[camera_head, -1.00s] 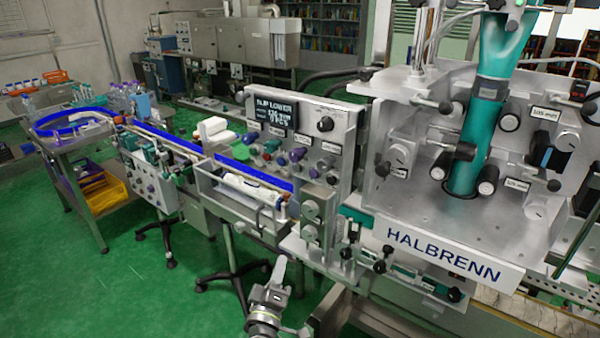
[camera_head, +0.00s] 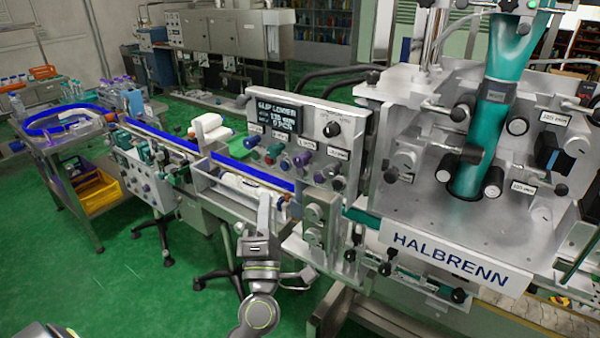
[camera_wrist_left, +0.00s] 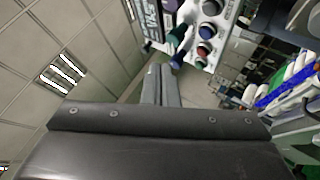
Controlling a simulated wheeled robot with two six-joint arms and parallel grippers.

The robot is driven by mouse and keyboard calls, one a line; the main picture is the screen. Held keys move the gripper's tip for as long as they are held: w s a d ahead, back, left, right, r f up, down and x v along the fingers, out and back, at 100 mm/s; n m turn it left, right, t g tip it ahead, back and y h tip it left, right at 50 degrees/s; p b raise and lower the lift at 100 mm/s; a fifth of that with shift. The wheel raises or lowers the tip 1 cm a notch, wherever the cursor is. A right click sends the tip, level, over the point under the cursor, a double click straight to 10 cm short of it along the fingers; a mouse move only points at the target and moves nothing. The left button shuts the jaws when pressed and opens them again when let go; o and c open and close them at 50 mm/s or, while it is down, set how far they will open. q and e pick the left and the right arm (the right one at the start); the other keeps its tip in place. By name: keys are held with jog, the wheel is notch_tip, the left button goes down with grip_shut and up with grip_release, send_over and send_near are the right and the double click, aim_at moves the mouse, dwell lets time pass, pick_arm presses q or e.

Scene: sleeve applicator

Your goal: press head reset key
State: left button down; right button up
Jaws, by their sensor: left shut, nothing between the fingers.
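The control panel (camera_head: 318,115) of the machine carries a dark display (camera_head: 272,112) and a black knob (camera_head: 332,129). The labels are too small to tell which is the head reset key. My left gripper (camera_head: 264,207) is shut and empty, pointing up in front of the conveyor, below and left of the panel keys. In the left wrist view its shut fingers (camera_wrist_left: 160,80) point toward the tilted panel, apart from the keys, including a red-centred key (camera_wrist_left: 204,50). My right gripper is out of view.
The blue-edged conveyor (camera_head: 165,137) runs left from the panel. A rail with white rolls (camera_head: 238,187) lies behind my gripper. The sleeve head with its teal tube (camera_head: 488,140) and HALBRENN plate (camera_head: 447,256) stands right. Open green floor (camera_head: 130,285) lies left.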

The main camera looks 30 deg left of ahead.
pick_arm(q)
jog(key=b, duration=0.1)
send_near(301, 172)
jog(key=w+a+r, duration=0.1)
jog(key=a+r, duration=0.3)
jog(key=shift+w, duration=1.05)
jog(key=shift+r, duration=0.1)
dwell(0.9)
jog(key=shift+w, duration=0.4)
